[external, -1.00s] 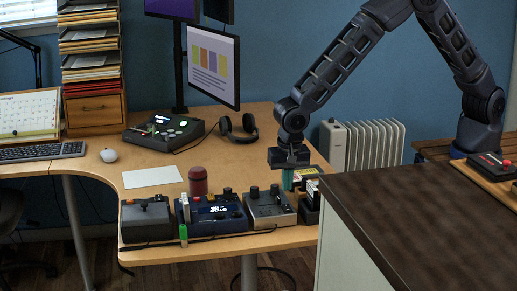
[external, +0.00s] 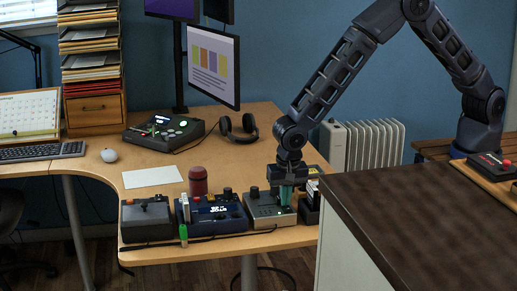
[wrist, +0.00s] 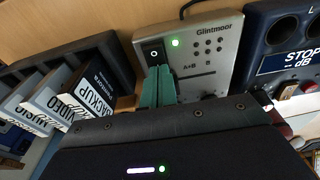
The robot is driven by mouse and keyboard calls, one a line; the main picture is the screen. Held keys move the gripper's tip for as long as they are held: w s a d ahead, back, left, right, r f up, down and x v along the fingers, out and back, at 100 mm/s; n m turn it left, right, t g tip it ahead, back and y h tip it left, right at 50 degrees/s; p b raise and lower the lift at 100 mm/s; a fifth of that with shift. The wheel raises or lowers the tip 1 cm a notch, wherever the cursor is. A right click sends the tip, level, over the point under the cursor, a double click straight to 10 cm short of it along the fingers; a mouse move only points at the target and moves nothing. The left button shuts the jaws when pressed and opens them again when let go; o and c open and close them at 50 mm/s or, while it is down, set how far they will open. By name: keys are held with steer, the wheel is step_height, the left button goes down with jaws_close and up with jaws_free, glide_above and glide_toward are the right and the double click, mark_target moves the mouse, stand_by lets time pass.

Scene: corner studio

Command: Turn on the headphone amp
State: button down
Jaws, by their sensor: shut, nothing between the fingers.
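The grey unit (external: 262,207) marked Glintmoor stands near the right front of the wooden desk. No label naming it a headphone amp is legible. In the wrist view the unit (wrist: 226,50) has a black rocker switch (wrist: 154,52), a lit green light (wrist: 175,43) beside it, and small dots around an "A+B" mark. My gripper (external: 285,203) points down over the unit's right part. Its teal fingers are shut and empty. In the wrist view the fingertips (wrist: 157,70) are right at the switch's near edge; whether they touch it I cannot tell.
A blue unit (external: 213,217) with a display stands just left of the grey one, with a dark box (external: 146,221) beyond it. A holder with labelled cases (wrist: 75,90) stands close on the other side. A dark-topped counter (external: 430,230) rises at the right.

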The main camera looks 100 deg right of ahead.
mark_target(288, 208)
steer(key=shift+a+f, duration=0.1)
steer(key=shift+a, duration=0.05)
steer(key=shift+a+r, duration=0.2)
steer(key=shift+a, duration=0.45)
step_height(288, 208, up, 14)
steer(key=a, duration=0.1)
steer(key=shift+a, duration=0.35)
stand_by(0.3)
steer(key=shift+d, duration=0.75)
